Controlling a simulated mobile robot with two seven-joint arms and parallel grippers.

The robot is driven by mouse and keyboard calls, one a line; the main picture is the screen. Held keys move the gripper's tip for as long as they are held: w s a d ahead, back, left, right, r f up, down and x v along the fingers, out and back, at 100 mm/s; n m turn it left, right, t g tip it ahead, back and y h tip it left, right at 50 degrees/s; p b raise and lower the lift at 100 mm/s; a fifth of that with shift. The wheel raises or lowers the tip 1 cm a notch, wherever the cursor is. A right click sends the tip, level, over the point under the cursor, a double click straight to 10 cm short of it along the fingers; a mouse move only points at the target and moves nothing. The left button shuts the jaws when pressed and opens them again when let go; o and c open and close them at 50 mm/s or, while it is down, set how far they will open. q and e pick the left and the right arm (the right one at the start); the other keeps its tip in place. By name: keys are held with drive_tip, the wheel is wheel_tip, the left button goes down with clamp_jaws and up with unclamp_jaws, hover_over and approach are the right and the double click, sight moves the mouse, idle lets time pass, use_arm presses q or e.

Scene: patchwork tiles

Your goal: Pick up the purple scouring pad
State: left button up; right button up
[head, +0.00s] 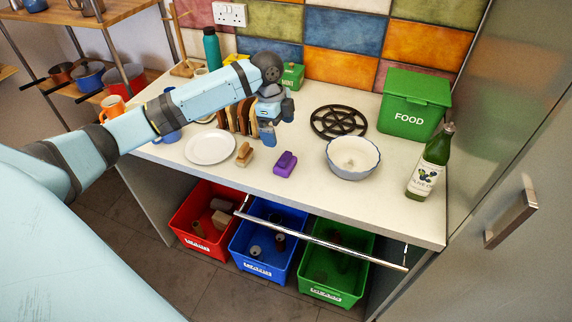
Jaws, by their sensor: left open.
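The purple scouring pad (285,163) lies on the white counter (310,185), between a small wooden-backed brush and a bowl. My left gripper (268,138) hangs above the counter, up and to the left of the pad in the head view, in front of the toast rack. It is open, and nothing shows between its fingers. It looks apart from the pad. My right gripper is not in view.
The brush (244,154), a white plate (210,147) and a toast rack (234,118) stand left of the pad. A white bowl (352,158), green FOOD bin (413,105) and oil bottle (429,165) stand right. Red (200,243), blue and green crates are below the counter.

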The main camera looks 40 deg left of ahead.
sight(285, 156)
use_arm(q)
drive_tip(key=f, duration=0.8)
drive_tip(key=shift+w+d+p, duration=0.25)
drive_tip(key=shift+w+p, duration=0.05)
drive_tip(key=f, duration=0.2)
drive_tip(key=d+f+p, duration=0.1)
drive_tip(key=f, duration=0.1)
drive_tip(key=shift+w, duration=0.25)
drive_tip(key=shift+d+f, duration=0.1)
drive_tip(key=shift+f, duration=0.4)
drive_tip(key=c, duration=0.8)
